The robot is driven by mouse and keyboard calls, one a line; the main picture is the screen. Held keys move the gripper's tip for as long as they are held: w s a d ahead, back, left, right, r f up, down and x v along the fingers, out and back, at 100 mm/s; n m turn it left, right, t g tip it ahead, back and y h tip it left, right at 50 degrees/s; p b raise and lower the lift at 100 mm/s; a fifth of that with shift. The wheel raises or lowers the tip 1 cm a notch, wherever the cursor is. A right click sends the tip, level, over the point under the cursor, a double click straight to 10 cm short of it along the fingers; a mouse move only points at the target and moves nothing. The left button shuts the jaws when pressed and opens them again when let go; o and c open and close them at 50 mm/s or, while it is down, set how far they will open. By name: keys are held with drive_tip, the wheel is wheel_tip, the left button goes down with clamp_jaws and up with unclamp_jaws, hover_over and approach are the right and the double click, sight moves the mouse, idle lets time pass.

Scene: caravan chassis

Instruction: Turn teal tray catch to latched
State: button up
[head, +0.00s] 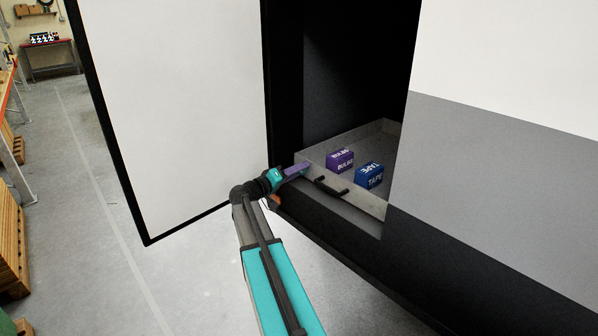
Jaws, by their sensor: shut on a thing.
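A shallow grey tray (372,196) sits in the dark compartment of the caravan body, with a black bar handle (331,187) on its front. My gripper (303,167) reaches the left end of the tray front, left of the handle. Its purple fingers are closed there on the tray catch. The catch itself is mostly hidden by the fingers, and its angle cannot be told. No teal part of the tray shows clearly.
A purple box (340,161) and a blue box marked TAPE (369,175) stand in the tray. An open white door (175,105) hangs left of the compartment, close to my arm. A grey and white body panel (500,150) is on the right.

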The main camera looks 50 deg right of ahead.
drive_tip(key=n+b, duration=0.1)
drive_tip(key=n, duration=0.7)
drive_tip(key=n+p, duration=0.2)
drive_tip(key=n, duration=0.2)
drive_tip(key=shift+n, duration=0.4)
drive_tip(key=n+p, duration=0.2)
drive_tip(key=n, duration=0.2)
drive_tip(key=shift+n, duration=0.3)
drive_tip(key=shift+f, duration=0.1)
drive_tip(key=o, duration=1.1)
drive_tip(key=shift+c, duration=0.2)
